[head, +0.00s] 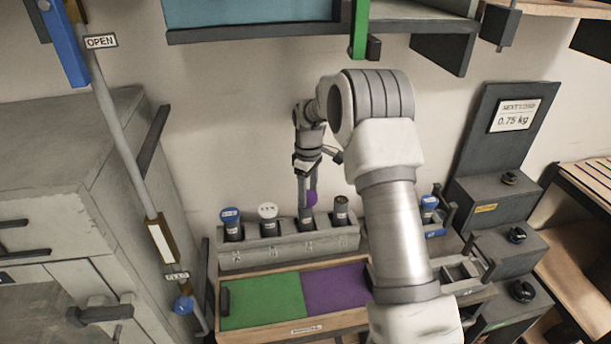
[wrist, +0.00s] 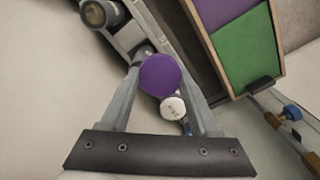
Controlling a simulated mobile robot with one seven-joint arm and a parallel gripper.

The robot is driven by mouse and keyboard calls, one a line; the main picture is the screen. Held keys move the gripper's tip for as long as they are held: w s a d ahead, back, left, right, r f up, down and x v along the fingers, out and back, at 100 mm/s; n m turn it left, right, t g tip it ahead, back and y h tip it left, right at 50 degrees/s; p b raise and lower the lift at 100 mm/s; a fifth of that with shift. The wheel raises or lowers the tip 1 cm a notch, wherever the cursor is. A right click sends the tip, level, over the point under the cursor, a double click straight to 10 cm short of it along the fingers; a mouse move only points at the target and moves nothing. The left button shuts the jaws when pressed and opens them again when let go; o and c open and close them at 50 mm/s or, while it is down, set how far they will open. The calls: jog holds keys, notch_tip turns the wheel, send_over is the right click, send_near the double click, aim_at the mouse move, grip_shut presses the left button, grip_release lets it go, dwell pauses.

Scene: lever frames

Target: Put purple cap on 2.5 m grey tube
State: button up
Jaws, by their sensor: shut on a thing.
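My gripper (head: 308,196) points down over the tube rack and is shut on the purple cap (head: 313,198). In the wrist view the cap (wrist: 160,75) sits between the two fingertips, its round purple face toward the camera. A grey tube (head: 305,223) stands in the rack just below the gripper. The fingers and cap hide its top, so I cannot tell whether the cap touches it. Another grey tube (head: 341,212) with a dark top stands to its right; a dark-centred tube top (wrist: 97,13) shows in the wrist view. The tube labels are too small to read.
The grey rack (head: 290,256) also holds a blue-capped tube (head: 231,224) and a white-capped tube (head: 268,219). A wooden tray (head: 300,331) with green and purple areas lies in front. A shelf (head: 250,32) overhangs above.

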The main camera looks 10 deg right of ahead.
jog(key=w+r+n, duration=0.1)
jog(key=w+n, duration=0.3)
jog(key=shift+w+f+b, duration=0.15)
jog(key=shift+f+b, duration=1.5)
jog(key=shift+f, duration=1.35)
jog(key=shift+f+b, duration=0.45)
jog(key=shift+f, duration=0.1)
dwell(0.4)
jog(key=o, duration=1.4)
notch_tip(320, 180, up, 18)
jog(key=shift+f, duration=0.25)
